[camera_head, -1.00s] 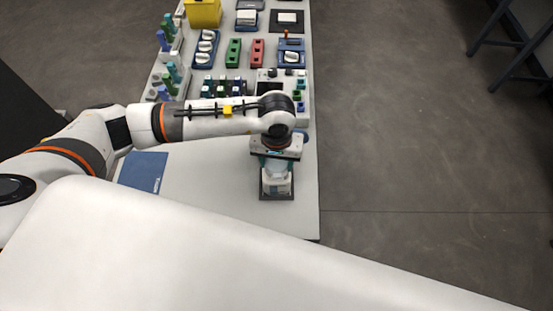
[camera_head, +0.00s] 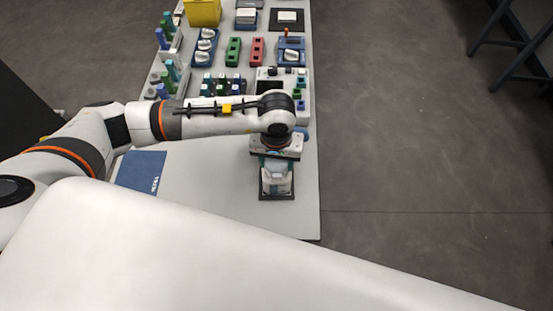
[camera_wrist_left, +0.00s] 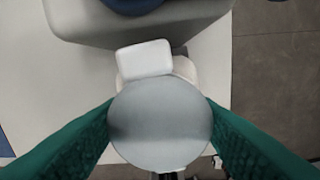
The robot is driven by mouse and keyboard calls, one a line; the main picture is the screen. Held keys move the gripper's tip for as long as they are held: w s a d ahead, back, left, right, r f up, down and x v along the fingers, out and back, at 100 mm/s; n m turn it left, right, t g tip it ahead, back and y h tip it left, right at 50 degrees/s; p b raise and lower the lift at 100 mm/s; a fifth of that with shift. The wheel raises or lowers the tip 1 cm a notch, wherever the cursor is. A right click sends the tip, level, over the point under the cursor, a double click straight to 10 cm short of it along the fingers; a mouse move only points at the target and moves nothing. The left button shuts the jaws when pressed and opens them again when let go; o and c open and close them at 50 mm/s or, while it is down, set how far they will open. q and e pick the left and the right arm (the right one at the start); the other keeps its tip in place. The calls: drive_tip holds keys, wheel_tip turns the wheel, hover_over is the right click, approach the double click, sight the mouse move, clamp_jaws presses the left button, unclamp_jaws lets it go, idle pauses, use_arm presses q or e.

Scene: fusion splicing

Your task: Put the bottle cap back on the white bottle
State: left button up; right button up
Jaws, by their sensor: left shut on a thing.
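My left gripper (camera_head: 276,172) points down at the near right part of the table. It is shut on the bottle cap, a round grey-blue disc (camera_wrist_left: 160,122) between the two green fingers (camera_wrist_left: 160,128) in the left wrist view. The white bottle (camera_head: 277,186) stands beneath the gripper on a dark square base. In the left wrist view its pale body (camera_wrist_left: 186,70) shows partly behind the cap. The cap hides the bottle's mouth, so I cannot tell whether cap and bottle touch. My right gripper is not in view.
A blue mat (camera_head: 141,171) lies at the table's left. Behind my left arm stand a white device (camera_head: 268,88), vial racks, a green block (camera_head: 233,50), a red block (camera_head: 257,50) and a yellow bin (camera_head: 203,12). The table's right edge is close to the bottle.

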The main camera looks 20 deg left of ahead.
use_arm(q)
drive_tip(key=o, duration=1)
drive_tip(key=shift+r, duration=0.1)
drive_tip(key=shift+r+p, duration=1)
drive_tip(key=shift+r, duration=1.9)
